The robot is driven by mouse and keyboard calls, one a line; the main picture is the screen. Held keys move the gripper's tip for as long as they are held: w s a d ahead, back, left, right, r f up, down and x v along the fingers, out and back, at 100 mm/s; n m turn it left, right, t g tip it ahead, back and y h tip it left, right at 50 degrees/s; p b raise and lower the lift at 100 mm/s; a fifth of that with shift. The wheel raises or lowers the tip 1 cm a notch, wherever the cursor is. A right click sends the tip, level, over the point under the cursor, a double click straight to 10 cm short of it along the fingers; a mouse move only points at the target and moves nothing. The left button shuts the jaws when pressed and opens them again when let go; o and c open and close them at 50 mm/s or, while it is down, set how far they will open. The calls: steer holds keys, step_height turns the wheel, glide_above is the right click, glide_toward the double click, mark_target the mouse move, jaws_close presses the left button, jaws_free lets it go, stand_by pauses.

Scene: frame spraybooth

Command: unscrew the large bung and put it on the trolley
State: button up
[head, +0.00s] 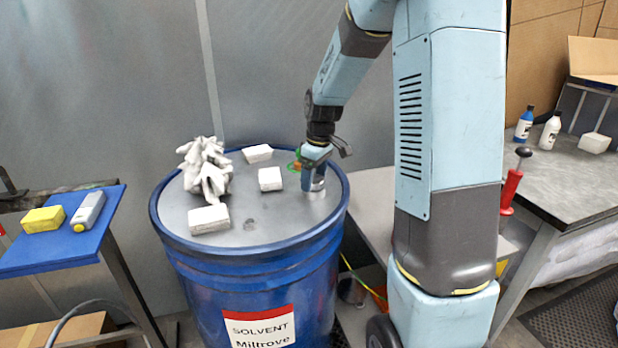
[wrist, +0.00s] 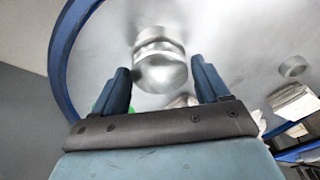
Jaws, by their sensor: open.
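The large bung (wrist: 160,68) is a round, shiny metal plug near the rim of the blue drum's grey lid (head: 262,212). In the head view, my gripper (head: 314,188) is low over the lid's right side and mostly hides the bung. In the wrist view, my open gripper (wrist: 160,66) has one blue finger to each side of the bung, with a visible gap at each. I cannot tell how far down the fingers reach. A blue-topped stand, apparently the trolley (head: 38,262), is at the left.
A crumpled grey-white glove or rag (head: 205,170) and several white blocks (head: 209,219) lie on the lid. A small bung (head: 249,224) is near its front. A yellow sponge (head: 43,219) and a grey bottle (head: 88,211) occupy the blue top. A workbench (head: 556,185) is at right.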

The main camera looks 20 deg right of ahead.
steer(key=m, duration=0.6)
steer(key=shift+a+m+h, duration=0.1)
steer(key=shift+m+h, duration=0.7)
steer(key=shift+m, duration=2.6)
steer(key=m, duration=0.7)
steer(key=shift+h, duration=0.3)
steer(key=m+g, duration=0.1)
steer(key=m, duration=0.5)
steer(key=shift+m, duration=0.4)
